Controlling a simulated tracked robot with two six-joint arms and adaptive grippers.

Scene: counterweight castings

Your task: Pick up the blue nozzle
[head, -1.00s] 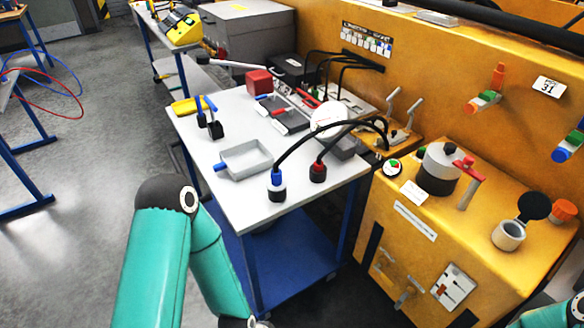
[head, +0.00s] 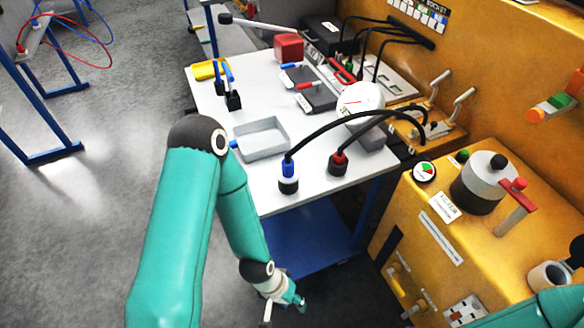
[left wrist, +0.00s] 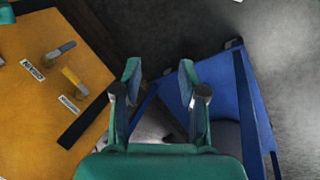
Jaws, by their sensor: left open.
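The blue nozzle (head: 288,168) is the blue-collared end of a black hose. It stands upright in a small black and white holder (head: 288,186) at the front edge of the white table top (head: 218,110). My left gripper (head: 285,306) is low in front of the table, below the top and well apart from the nozzle. In the left wrist view its two fingers (left wrist: 160,82) are spread with nothing between them. The nozzle does not show in that view. My right gripper is out of view; only a teal piece of my arm shows at the lower right.
A red-collared hose end (head: 338,160) stands right of the blue one. A grey tray (head: 262,153) lies to the left.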

